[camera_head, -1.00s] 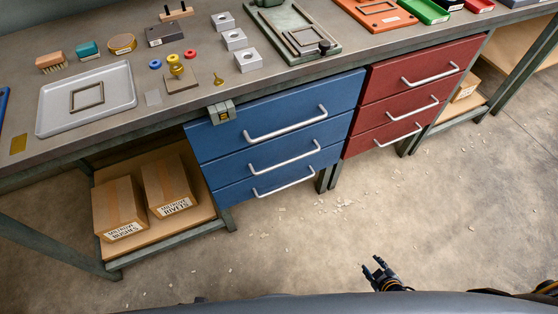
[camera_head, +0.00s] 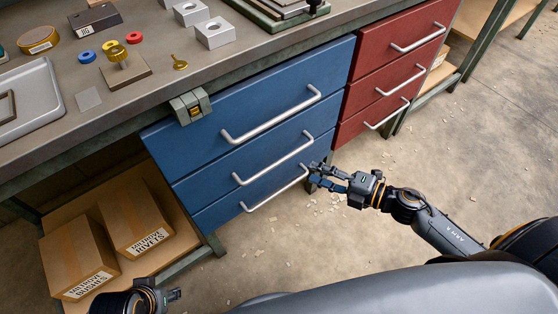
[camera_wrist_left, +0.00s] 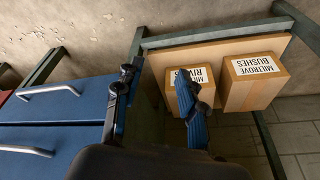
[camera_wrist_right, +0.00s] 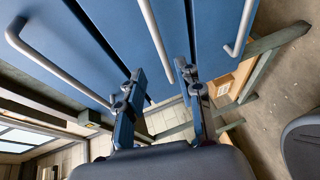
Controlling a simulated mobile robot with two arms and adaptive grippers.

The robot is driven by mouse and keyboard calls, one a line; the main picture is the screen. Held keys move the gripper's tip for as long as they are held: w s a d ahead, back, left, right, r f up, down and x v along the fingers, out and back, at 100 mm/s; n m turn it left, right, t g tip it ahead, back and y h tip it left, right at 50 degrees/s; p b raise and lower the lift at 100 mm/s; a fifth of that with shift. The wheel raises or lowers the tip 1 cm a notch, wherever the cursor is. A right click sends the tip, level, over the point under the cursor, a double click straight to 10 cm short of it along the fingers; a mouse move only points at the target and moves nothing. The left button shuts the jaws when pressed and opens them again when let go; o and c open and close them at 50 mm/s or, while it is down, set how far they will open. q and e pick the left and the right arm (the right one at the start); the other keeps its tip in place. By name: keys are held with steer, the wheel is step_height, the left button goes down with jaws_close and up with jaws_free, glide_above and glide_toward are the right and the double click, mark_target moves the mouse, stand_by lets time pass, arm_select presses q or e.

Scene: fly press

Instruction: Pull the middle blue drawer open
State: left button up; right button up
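The middle blue drawer (camera_head: 207,187) is shut, flush with the blue drawers above and below it. Its silver bar handle (camera_head: 275,162) slants across its front. My right gripper (camera_head: 313,176) is near the right end of the lower blue handles, fingers pointing at the drawer fronts. In the right wrist view its fingers (camera_wrist_right: 161,72) are apart, with a silver handle (camera_wrist_right: 155,38) running into the gap between them; I cannot tell the depth or any contact. My left gripper (camera_head: 174,295) is low at the left. The left wrist view shows its fingers (camera_wrist_left: 156,76) spread and empty.
Red drawers (camera_head: 384,80) stand right of the blue ones. A latch-like block (camera_head: 191,106) sits at the bench edge by the top blue drawer. Cardboard boxes (camera_head: 135,215) lie on the low shelf. The floor in front is clear apart from small scraps.

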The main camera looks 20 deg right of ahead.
mark_target(281, 160)
steer(key=x, duration=1.1)
steer(key=shift+w+a+f+b, duration=0.1)
steer(key=shift+w+f+b, duration=0.1)
steer(key=shift+b, duration=0.15)
arm_select(q)
steer(key=v, duration=0.2)
steer(key=shift+s+a+r, duration=0.1)
steer(key=shift+r, duration=0.25)
arm_select(e)
steer(key=shift+c, duration=0.5)
jaws_close()
